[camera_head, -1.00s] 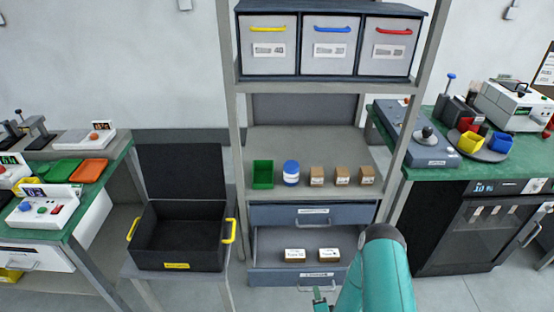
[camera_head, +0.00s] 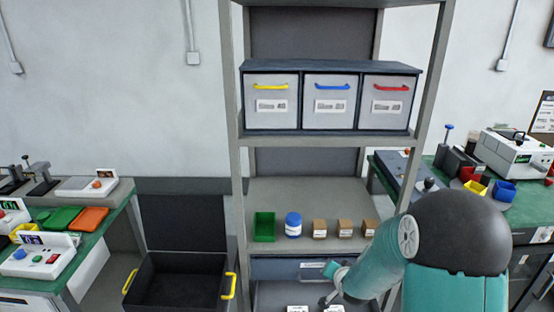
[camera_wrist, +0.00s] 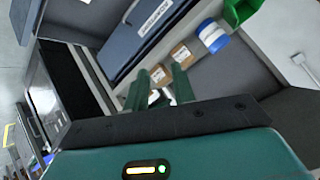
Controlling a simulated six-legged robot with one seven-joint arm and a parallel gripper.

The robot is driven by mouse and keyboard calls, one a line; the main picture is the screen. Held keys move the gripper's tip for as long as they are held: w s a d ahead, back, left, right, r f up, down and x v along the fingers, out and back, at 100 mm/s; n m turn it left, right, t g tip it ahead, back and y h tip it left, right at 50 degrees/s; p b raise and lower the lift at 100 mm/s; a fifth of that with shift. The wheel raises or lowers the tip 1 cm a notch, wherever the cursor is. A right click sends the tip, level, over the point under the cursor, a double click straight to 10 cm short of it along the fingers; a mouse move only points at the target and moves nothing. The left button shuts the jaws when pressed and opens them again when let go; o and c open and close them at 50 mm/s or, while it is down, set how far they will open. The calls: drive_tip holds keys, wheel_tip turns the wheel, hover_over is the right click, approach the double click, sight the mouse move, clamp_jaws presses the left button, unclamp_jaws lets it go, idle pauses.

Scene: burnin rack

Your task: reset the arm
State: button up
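My arm reaches in from the lower right of the head view, bent at a dark elbow. My gripper (camera_head: 331,284) is in front of the drawer area below the rack's middle shelf. In the wrist view my gripper's two green fingers (camera_wrist: 160,84) stand apart with nothing held between them. The wrist view looks at the rack on a slant, with the blue drawer front (camera_wrist: 150,20), brown boxes (camera_wrist: 181,54), a blue-and-white jar (camera_wrist: 213,37) and a green bin (camera_wrist: 238,10) beyond the fingers.
The rack (camera_head: 236,170) holds drawers with yellow, blue and red handles (camera_head: 331,86) up high. Lower are the green bin (camera_head: 264,226), jar (camera_head: 293,224) and small boxes (camera_head: 344,228). A black open case (camera_head: 180,280) stands left. Green-topped benches flank both sides.

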drive_tip(key=s+r+n+g, duration=0.1)
drive_tip(key=s+r, duration=0.2)
drive_tip(key=r, duration=0.3)
drive_tip(key=s+r+n, duration=0.1)
drive_tip(key=s+r, duration=0.2)
drive_tip(key=r, duration=0.2)
drive_tip(key=s+r+n+g, duration=0.1)
drive_tip(key=s+r, duration=0.3)
drive_tip(key=s, duration=0.4)
drive_tip(key=s+a+r+n+g, duration=0.1)
drive_tip(key=s+r, duration=0.4)
drive_tip(key=s, duration=0.3)
drive_tip(key=s+a+r+n+g, duration=0.1)
drive_tip(key=s+r+n, duration=0.1)
drive_tip(key=s+r, duration=0.3)
drive_tip(key=s, duration=0.3)
drive_tip(key=shift+s+g, duration=0.25)
drive_tip(key=shift+g, duration=0.05)
drive_tip(key=shift+d, duration=0.2)
